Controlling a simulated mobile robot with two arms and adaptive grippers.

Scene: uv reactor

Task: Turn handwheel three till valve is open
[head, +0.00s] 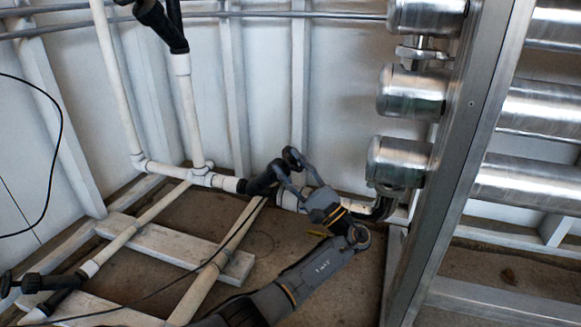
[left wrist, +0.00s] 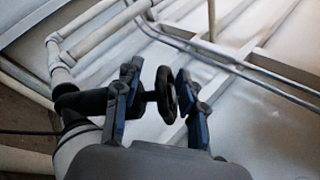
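A black handwheel (head: 293,157) stands on a black valve (head: 262,181) in the white pipe at the lower middle of the head view. No number shows on it, so I cannot tell if it is handwheel three. My left gripper (head: 298,168) is at this wheel, its arm coming up from below. In the left wrist view the wheel (left wrist: 166,94) is seen nearly edge-on between the two fingers of the left gripper (left wrist: 158,88). The fingers are apart, one on the stem side, the other close to the wheel's face; contact is unclear. My right gripper is out of view.
Other black valves sit at the top (head: 163,22) and lower left (head: 38,283). Steel cylinders (head: 412,92) and a metal frame post (head: 468,130) stand close on the right. White pipes and beams (head: 165,246) run low on the left. A thin black cable crosses there.

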